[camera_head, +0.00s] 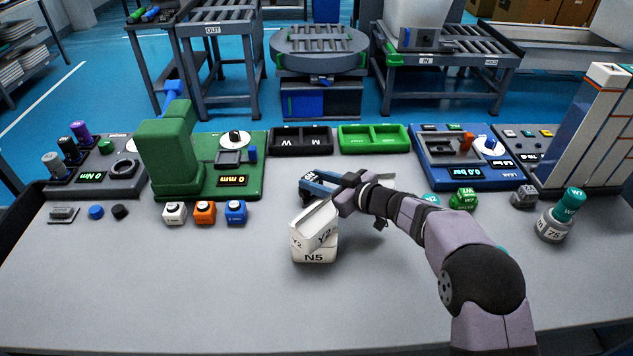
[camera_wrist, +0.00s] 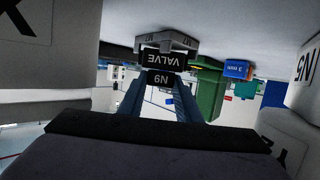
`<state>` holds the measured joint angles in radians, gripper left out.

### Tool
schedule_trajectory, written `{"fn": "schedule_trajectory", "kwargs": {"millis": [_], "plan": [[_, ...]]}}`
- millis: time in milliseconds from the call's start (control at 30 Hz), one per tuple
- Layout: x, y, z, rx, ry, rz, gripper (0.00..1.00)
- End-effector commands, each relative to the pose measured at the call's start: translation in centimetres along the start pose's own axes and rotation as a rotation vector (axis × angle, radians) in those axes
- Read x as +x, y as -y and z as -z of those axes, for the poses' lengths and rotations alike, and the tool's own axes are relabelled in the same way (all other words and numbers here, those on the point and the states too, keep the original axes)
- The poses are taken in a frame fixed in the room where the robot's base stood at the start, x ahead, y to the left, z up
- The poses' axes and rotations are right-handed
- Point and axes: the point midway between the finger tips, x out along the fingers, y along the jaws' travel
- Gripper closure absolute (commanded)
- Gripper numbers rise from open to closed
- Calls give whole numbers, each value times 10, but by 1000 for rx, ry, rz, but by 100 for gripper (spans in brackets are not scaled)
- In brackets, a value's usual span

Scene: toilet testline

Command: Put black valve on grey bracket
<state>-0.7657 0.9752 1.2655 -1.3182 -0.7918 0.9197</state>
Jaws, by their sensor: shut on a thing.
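My gripper (camera_head: 318,187) is over the middle of the table, beside the white stacked blocks in the head view. In the wrist view my gripper (camera_wrist: 160,97) has its two blue-grey fingers shut on the black valve (camera_wrist: 162,60), which is marked "VALVE" and "N9" and shows upside down. A grey piece, apparently the grey bracket (camera_wrist: 178,38), shows right against the valve's far edge in the wrist view. I cannot tell whether they touch or how the valve is seated. In the head view my fingers and the white blocks mostly hide both.
White blocks marked Y2 (camera_head: 316,226) and N5 (camera_head: 314,256) stand close in front of my gripper. A green press (camera_head: 172,150) is to the left. White, orange and blue blocks (camera_head: 205,212) sit before it. The table's front (camera_head: 220,300) is clear.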

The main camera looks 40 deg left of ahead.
Motion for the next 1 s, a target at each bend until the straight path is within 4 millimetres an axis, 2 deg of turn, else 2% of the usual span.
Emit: {"fn": "schedule_trajectory", "kwargs": {"millis": [467,500,533,1000], "plan": [[2,0,-6,-1,-3,-1,95],[2,0,-6,-1,-2,-1,60],[2,0,-6,-1,-2,-1,52],[-2,-1,-4,0,0,-2,50]]}}
